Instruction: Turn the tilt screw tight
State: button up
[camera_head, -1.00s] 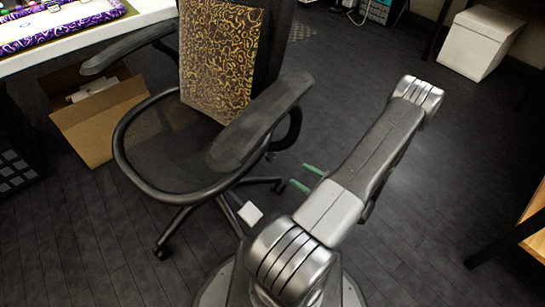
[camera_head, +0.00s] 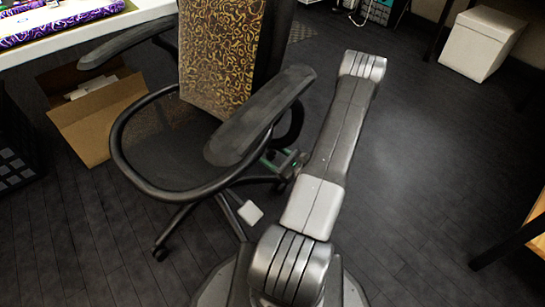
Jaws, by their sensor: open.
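The office chair (camera_head: 165,148) stands at centre left, with a black mesh seat, dark armrests and a star base. I cannot make out a tilt screw on it; the underside of the seat is hidden by the seat and right armrest. My gripper (camera_head: 268,160) is beside the chair's right side, low behind the right armrest, its green fingers pointing toward the chair. It is open, and I cannot tell whether it touches the chair. A small light grey square piece (camera_head: 250,212) shows by the chair's base.
An open cardboard box (camera_head: 100,120) lies behind left, under a white table (camera_head: 75,32). A white box (camera_head: 480,45) stands far right. A wooden-topped piece of furniture (camera_head: 538,228) is at the right edge. Dark floor at right is clear.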

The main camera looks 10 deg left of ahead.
jog(key=shift+a, duration=0.1)
jog(key=c, duration=1)
jog(key=shift+m, duration=1.6)
jog(key=o, duration=1)
jog(key=p+v, duration=0.3)
jog(key=v, duration=1)
jog(key=shift+s+d, duration=0.15)
jog(key=shift+d, duration=0.2)
